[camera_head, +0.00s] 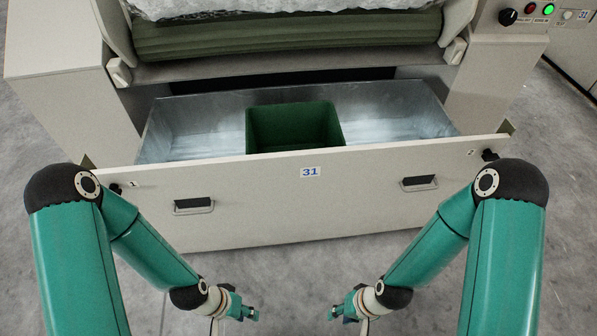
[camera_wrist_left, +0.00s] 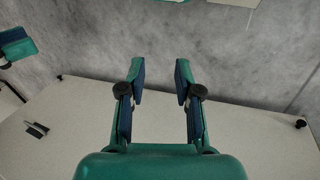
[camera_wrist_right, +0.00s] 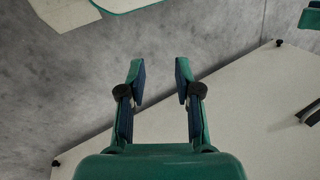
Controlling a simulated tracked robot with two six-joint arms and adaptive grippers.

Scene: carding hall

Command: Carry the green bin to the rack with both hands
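The green bin (camera_head: 294,127) stands upright inside the open metal drawer (camera_head: 196,128), near its middle and close behind the front panel. Its lower part is hidden by the panel. My left gripper (camera_head: 250,312) hangs low in front of the drawer, left of centre. In the left wrist view its fingers (camera_wrist_left: 159,72) are apart with nothing between them. My right gripper (camera_head: 337,312) hangs low in front of the drawer, right of centre. In the right wrist view its fingers (camera_wrist_right: 159,72) are also apart and empty. Neither gripper touches the bin. I see no rack that I can identify.
The drawer's pale front panel (camera_head: 310,205) carries the number 31 and two recessed handles (camera_head: 194,205) (camera_head: 419,183). The machine with a green roller (camera_head: 280,36) overhangs the drawer's back. A lit control panel (camera_head: 540,12) is at top right. Grey floor (camera_head: 560,130) is open at right.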

